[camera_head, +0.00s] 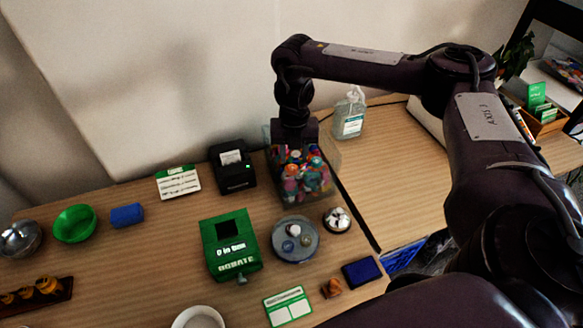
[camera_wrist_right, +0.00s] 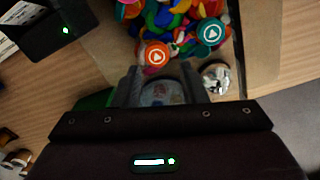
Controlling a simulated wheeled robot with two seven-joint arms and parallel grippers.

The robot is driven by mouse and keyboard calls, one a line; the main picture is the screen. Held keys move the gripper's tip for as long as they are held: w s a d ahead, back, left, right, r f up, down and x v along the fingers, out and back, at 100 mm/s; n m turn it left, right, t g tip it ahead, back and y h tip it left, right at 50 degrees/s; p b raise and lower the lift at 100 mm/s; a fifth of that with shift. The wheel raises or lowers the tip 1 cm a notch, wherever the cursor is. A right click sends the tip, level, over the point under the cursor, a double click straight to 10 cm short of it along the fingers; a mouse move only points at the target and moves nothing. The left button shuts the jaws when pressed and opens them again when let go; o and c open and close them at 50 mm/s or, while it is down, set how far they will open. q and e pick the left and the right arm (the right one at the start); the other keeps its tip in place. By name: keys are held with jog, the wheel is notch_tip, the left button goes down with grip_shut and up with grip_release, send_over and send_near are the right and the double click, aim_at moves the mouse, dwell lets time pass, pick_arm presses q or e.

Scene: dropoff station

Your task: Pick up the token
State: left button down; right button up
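A clear bin (camera_head: 325,190) holds a heap of many-coloured pieces. In the right wrist view, an orange round token (camera_wrist_right: 155,55) and a teal round token (camera_wrist_right: 211,33), each with a white mark, lie on top of the heap. In the head view, a grey round dish (camera_head: 296,252) in front of the bin holds a few small round pieces. My right gripper (camera_head: 294,150) points down over the bin. In the wrist view its fingers (camera_wrist_right: 160,78) are apart, with the dish seen between them and nothing held. My left gripper is out of view.
A green donation box (camera_head: 230,245) and a black printer (camera_head: 232,167) stand left of the bin. A silver bell (camera_head: 337,219) stands right of the dish. A sanitizer bottle (camera_head: 349,115) stands behind. A dark blue pad (camera_head: 362,271) lies near the front.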

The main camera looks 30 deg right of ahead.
aim_at(293, 168)
jog(key=f, duration=0.2)
jog(key=f+p, duration=0.1)
jog(key=shift+a+f, duration=0.2)
jog(key=shift+f, duration=0.15)
jog(key=shift+w+f, duration=0.1)
jog(key=shift+f, duration=0.2)
jog(key=shift+c, duration=0.5)
jog(key=c, duration=0.6)
jog(key=shift+c, duration=0.2)
jog(key=shift+r, duration=0.15)
